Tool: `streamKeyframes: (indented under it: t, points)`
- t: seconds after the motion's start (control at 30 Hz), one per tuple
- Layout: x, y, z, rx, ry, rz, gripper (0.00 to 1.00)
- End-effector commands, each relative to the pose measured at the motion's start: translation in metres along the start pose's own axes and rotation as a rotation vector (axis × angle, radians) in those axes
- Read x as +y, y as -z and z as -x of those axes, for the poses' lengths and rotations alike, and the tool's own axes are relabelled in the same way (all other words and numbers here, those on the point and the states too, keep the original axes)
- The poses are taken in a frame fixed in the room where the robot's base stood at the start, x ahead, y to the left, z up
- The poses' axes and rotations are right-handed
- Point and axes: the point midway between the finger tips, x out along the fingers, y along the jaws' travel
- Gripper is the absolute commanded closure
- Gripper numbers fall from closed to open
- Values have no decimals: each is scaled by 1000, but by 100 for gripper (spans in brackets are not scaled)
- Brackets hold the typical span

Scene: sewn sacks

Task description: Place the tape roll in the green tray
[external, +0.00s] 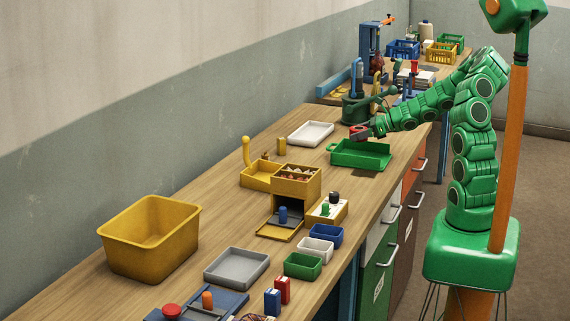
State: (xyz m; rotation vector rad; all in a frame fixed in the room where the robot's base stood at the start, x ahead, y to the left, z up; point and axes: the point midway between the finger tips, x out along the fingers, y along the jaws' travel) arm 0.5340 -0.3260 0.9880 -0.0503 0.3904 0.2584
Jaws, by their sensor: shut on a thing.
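The green tray (361,161) lies on the wooden bench near its right edge. My gripper (362,133) is above the tray's back left part. It is shut on a small red thing (356,129), which looks like the tape roll. The gripper covers part of it, so its full shape is hidden. The roll appears to be held above the tray floor, but I cannot tell the exact gap.
A white tray (311,133) lies left of the green tray. A dark green machine (357,110) stands just behind. A yellow organizer (296,180), a yellow bin (150,237) and a grey tray (237,267) stand nearer the camera.

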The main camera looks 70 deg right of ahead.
Motion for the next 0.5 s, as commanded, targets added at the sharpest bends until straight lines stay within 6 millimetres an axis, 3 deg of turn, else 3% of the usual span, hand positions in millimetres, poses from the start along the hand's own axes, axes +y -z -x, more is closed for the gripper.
streamKeyframes:
  t: [0.3,0.5]
  points:
    - [0,32,-13,2,-1,-2,52]
    - [0,38,-16,2,-1,0,52]
